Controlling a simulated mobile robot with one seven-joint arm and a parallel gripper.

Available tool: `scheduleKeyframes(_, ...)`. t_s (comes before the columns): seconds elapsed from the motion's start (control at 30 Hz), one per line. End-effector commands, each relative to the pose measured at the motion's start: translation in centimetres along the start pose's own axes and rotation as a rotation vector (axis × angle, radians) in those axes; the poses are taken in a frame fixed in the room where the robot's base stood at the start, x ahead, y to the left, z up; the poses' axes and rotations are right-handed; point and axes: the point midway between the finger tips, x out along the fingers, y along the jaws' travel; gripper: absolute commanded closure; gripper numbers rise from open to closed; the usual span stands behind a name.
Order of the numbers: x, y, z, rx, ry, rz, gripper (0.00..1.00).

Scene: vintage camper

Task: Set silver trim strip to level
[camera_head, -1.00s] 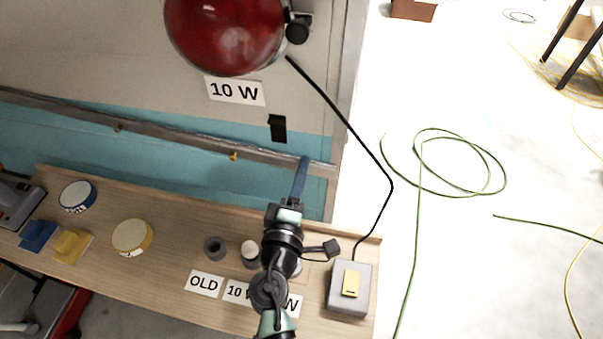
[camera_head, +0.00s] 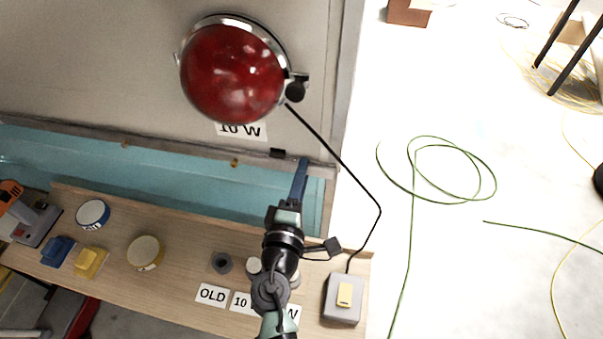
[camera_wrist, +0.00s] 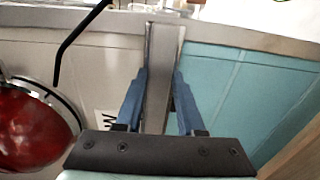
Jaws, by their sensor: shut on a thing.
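The silver trim strip (camera_head: 180,148) runs across the camper side, roughly along the border between grey and teal panels, nearly in line with that border. My gripper (camera_head: 301,165) is shut on the strip near its right end, its blue fingers reaching up to it. In the wrist view, the strip (camera_wrist: 160,75) passes between the two blue fingers of my gripper (camera_wrist: 160,95), one on each side. Its stretch right at the fingers is partly hidden in the head view.
A red lamp (camera_head: 233,85) hangs above the strip, its black cable running down to a switch box (camera_head: 343,298). A wooden bench (camera_head: 120,215) below holds round tins, a blue block, a yellow block and labels. Green cable coils (camera_head: 450,170) lie on the floor.

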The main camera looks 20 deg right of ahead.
Motion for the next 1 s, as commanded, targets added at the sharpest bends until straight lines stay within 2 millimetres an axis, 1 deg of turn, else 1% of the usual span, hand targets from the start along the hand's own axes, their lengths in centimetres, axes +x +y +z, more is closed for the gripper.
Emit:
scheduleKeyframes(0.03, 0.3, 1.6, -0.2, -0.002, 0.002, 0.031, 1.00)
scheduleKeyframes(0.1, 0.3, 1.7, -0.2, -0.002, 0.003, 0.031, 1.00)
scheduleKeyframes(0.13, 0.3, 1.7, -0.2, -0.002, 0.003, 0.031, 0.59)
scheduleKeyframes(0.27, 0.3, 1.7, -0.2, -0.001, 0.002, 0.031, 0.35)
scheduleKeyframes(0.3, 0.3, 1.6, -0.2, 0.000, 0.002, 0.031, 0.32)
scheduleKeyframes(0.63, 0.2, 1.3, -0.1, 0.002, 0.001, 0.025, 0.32)
scheduleKeyframes(0.73, -0.1, 1.2, -0.1, 0.001, 0.002, 0.023, 0.32)
scheduleKeyframes(0.87, -1.5, 1.0, -0.1, 0.002, 0.002, 0.021, 0.32)
scheduleKeyframes(1.0, -4.2, 0.7, -0.2, 0.001, 0.003, 0.019, 0.32)
